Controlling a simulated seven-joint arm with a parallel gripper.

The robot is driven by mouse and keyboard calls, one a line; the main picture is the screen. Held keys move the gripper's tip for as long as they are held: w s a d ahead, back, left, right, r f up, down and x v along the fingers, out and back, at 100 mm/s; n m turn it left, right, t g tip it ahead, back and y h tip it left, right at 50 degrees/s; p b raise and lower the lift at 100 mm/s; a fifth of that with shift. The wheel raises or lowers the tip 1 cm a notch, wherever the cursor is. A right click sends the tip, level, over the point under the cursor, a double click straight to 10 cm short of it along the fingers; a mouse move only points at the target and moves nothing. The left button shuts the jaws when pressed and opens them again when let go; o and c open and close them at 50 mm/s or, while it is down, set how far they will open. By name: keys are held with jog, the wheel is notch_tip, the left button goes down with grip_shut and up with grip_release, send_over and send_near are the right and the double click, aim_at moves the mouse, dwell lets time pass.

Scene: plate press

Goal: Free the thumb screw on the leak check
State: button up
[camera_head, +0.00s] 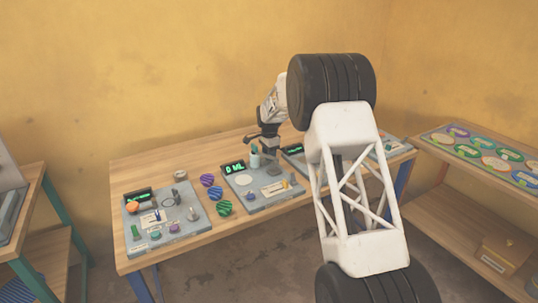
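Several grey panels stand on the wooden table, and I cannot read which one is the leak check. The left panel (186,228) carries a display, an orange ball and several small coloured knobs. No thumb screw can be made out for certain at this size. My gripper (262,146) is dark and small, just above and beside the white-and-teal piece. I cannot tell whether it touches it or how its fingers stand.
Striped purple, blue and green balls (215,193) lie between the left and middle panels. My white arm hides much of the panels on the right. A shelf (482,196) at right holds a tray (431,137) of coloured discs and a cardboard box (505,262). Another bench stands at far left.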

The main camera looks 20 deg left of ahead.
grip_shut()
jog(key=shift+n, duration=0.5)
jog(key=n, duration=0.3)
jog(key=shift+r+n, duration=0.1)
jog(key=shift+n, duration=0.2)
jog(key=n, duration=1.3)
jog(key=shift+n, duration=0.3)
